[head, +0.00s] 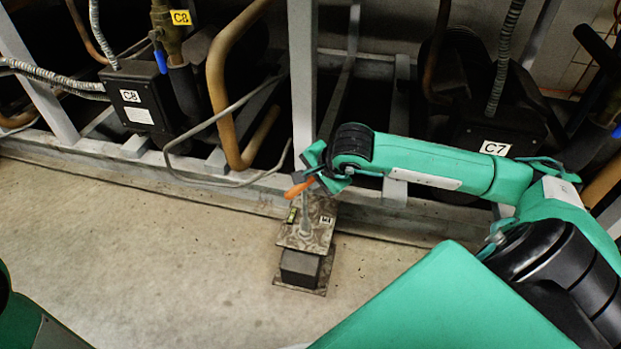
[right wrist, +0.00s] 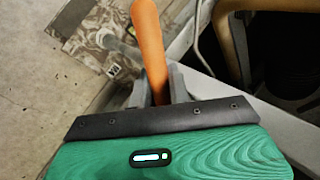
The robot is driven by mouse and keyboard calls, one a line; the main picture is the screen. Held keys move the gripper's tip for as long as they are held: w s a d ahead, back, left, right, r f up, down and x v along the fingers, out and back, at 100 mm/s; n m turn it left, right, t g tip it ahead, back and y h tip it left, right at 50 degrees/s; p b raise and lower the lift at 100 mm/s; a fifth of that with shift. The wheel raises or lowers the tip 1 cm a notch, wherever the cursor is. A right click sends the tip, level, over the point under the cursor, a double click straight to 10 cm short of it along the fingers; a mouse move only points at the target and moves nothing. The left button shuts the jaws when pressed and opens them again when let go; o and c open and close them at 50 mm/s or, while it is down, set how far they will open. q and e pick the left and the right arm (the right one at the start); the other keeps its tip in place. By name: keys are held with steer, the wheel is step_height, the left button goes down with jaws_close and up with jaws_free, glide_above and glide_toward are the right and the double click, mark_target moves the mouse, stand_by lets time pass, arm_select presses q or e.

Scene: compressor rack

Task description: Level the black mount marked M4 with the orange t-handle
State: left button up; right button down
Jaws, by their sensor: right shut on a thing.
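My right gripper (head: 318,178) is shut on the orange t-handle (head: 299,188). In the right wrist view the orange bar (right wrist: 150,45) sticks out past the fingers (right wrist: 160,88), and a grey shaft (right wrist: 122,48) runs beside it toward the mount plate. The mount (head: 300,267) is a black block on the floor under a mottled metal plate (head: 318,232). The t-handle stands over this plate. A small white label on the plate is too small to read surely. My left gripper is out of view.
A grey steel rack frame (head: 120,162) runs behind the mount, with an upright post (head: 302,75) close to my right gripper. Black boxes marked C8 (head: 138,105) and C7 (head: 490,125) and copper pipes stand in it. The concrete floor (head: 150,225) at left is clear.

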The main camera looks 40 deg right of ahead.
steer(key=shift+f+b, duration=0.55)
steer(key=shift+f, duration=0.05)
steer(key=c, duration=1.8)
jaws_free()
steer(key=shift+c, duration=0.2)
jaws_close()
